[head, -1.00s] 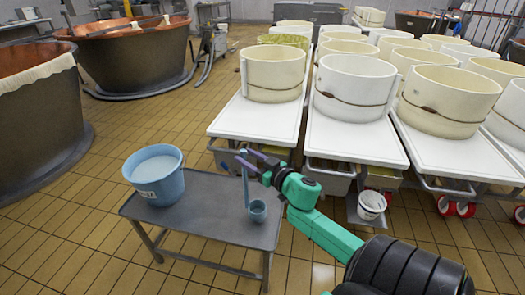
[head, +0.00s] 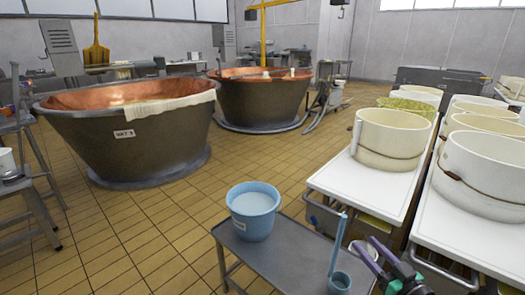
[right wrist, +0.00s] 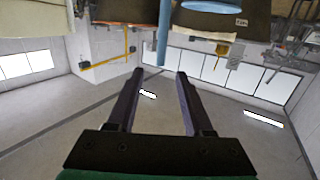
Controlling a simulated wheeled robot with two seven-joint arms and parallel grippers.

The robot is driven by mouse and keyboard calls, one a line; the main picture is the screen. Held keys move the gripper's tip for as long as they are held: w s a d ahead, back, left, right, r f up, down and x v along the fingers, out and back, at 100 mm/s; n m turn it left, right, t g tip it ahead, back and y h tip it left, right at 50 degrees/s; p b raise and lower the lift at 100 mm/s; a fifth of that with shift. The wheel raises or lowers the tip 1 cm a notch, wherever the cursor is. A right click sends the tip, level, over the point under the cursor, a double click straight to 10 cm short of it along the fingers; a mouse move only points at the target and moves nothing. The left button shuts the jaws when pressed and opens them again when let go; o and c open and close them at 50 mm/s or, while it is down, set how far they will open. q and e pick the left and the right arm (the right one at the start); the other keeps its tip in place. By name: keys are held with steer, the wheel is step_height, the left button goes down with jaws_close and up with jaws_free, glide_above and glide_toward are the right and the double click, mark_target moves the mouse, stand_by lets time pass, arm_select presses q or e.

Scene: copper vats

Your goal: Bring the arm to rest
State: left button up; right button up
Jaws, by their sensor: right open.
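My right gripper (head: 362,241) is at the lower right of the head view, with dark purple fingers on a green arm. In the right wrist view its two fingers (right wrist: 160,73) are spread apart with nothing between them. A blue ladle (head: 338,245) stands upright on the grey table, its cup at the bottom. The gripper is just right of its handle, apart from it in the head view. The handle (right wrist: 164,30) also shows beyond the fingertips in the right wrist view. My left gripper is not in view.
A blue bucket (head: 253,212) of whitish liquid stands on the small grey table (head: 275,262). White draining tables (head: 365,203) with cream tubs (head: 391,137) stand at the right. Two copper vats (head: 130,140) stand at the back left. The tiled floor between is free.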

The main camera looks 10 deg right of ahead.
steer(key=s+a+f+m+g+h, duration=0.1)
steer(key=s+a+f+g+h, duration=0.1)
steer(key=f+g, duration=0.25)
steer(key=s+a+f+m+g+h, duration=0.1)
steer(key=s+f+g+h, duration=0.15)
steer(key=f, duration=0.35)
steer(key=s+a+f+n+g+y, duration=0.45)
steer(key=s+a+g, duration=0.25)
steer(key=a, duration=0.5)
steer(key=s+f+g, duration=0.1)
steer(key=s+f, duration=0.2)
steer(key=f, duration=2)
steer(key=s+d+f+g+h, duration=0.1)
steer(key=s+d+f, duration=0.3)
steer(key=s+f, duration=1.05)
step_height(320, 180, up, 15)
steer(key=s+p, duration=0.2)
steer(key=p, duration=1.2)
steer(key=shift+f, duration=0.15)
steer(key=shift+s+m, duration=0.1)
steer(key=shift+m, duration=0.15)
